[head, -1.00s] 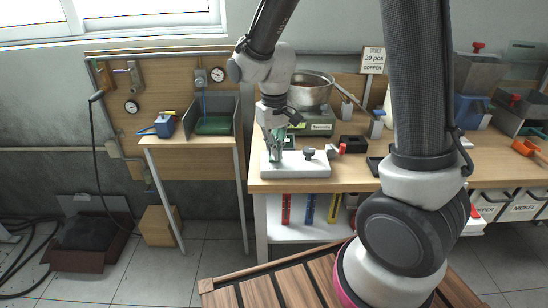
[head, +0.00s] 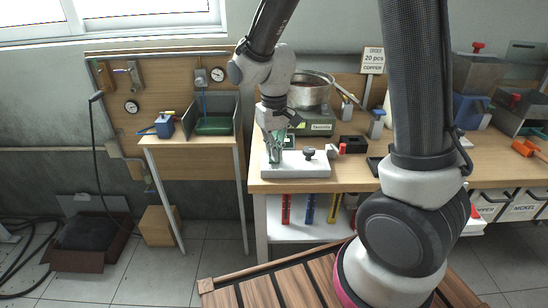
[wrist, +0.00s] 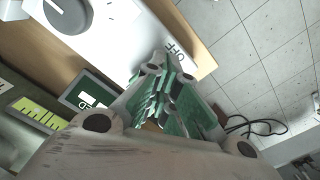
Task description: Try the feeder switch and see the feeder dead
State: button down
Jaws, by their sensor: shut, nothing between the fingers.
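A white switch box (head: 305,170) lies on the workbench, with a dark round knob (head: 309,153) on its top. In the wrist view the white plate (wrist: 205,62) carries the printed word OFF beside my fingers, and a dark grey knob (wrist: 68,16) shows at the upper left. My gripper (head: 274,160) is shut and empty, pointing down at the left end of the box; its green fingers also show in the wrist view (wrist: 160,95). They hide what is under them, and contact cannot be told. The bowl feeder (head: 311,92) stands behind on a grey-green base; whether it vibrates cannot be told.
A sign (head: 373,60) reads 20 pcs COPPER. A small dark screen (wrist: 92,95) lies close to my fingers. A black block (head: 353,143) and a red-tipped fitting (head: 342,149) sit right of the box. A side table (head: 190,139) stands left across a gap.

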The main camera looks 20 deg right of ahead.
jog(key=shift+r, duration=3.1)
jog(key=shift+s+d, duration=0.1)
jog(key=shift+s, duration=0.15)
jog(key=s+d+r+m+t, duration=0.1)
jog(key=s+d+r+t, duration=0.1)
jog(key=s+d+r, duration=0.4)
jog(key=s+d+r+m+t, duration=0.1)
jog(key=s+d+r, duration=0.5)
jog(key=s, duration=0.6)
jog(key=d+t, duration=0.1)
jog(key=d, duration=0.1)
jog(key=shift+s+d, duration=0.25)
jog(key=shift+d, duration=0.1)
jog(key=shift+a, duration=0.1)
